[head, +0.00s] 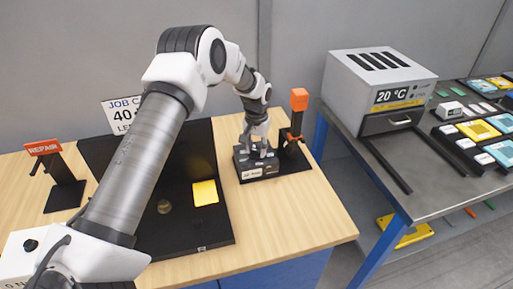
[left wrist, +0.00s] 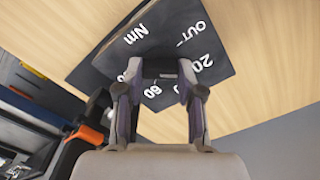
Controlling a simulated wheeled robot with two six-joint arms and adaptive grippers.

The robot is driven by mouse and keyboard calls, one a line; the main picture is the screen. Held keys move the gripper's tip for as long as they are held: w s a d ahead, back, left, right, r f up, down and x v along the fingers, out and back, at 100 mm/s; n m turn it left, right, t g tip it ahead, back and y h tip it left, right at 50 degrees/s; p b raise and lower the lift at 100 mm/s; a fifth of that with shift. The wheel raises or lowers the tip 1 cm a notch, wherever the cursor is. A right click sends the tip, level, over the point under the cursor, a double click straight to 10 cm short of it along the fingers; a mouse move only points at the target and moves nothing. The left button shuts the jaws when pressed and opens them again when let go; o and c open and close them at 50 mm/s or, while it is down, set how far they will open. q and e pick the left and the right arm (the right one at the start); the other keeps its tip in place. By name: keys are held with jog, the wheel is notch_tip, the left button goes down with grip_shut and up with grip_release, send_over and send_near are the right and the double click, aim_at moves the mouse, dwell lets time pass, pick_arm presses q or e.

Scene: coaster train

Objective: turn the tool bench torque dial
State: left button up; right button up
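The torque dial unit (head: 262,170) is a dark box with a pale label on its front, on the wooden tool bench. In the left wrist view its dark face (left wrist: 205,50) carries white marks such as "Nm", "OUT", "20" and "60". My left gripper (head: 262,150) points down onto its top. In the left wrist view the fingers (left wrist: 160,75) stand apart with a dark knob (left wrist: 160,66) filling the gap between their tips, so they look shut on it. The fingers hide part of the scale. My right gripper is not in view.
An orange-topped post (head: 299,100) stands close right of the dial unit. A black panel (head: 175,240) with a yellow square (head: 205,192) lies to the left. The "REPAIR" stand (head: 65,185) is farther left. The bench's front right (head: 300,215) is clear. A grey oven (head: 380,80) reads 20 °C.

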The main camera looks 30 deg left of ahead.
aim_at(258, 150)
pick_arm(q)
jog(key=shift+f+m, duration=0.1)
jog(key=shift+m, duration=0.3)
jog(key=m, duration=0.4)
jog(key=shift+d+b, duration=0.1)
jog(key=shift+b, duration=0.3)
jog(key=shift+s+f+m, duration=0.1)
jog(key=shift+m, duration=2.3)
jog(key=o, duration=1.2)
jog(key=shift+c, duration=0.2)
jog(key=shift+w+d, duration=0.1)
jog(key=shift+w, duration=0.1)
notch_tip(258, 150, up, 12)
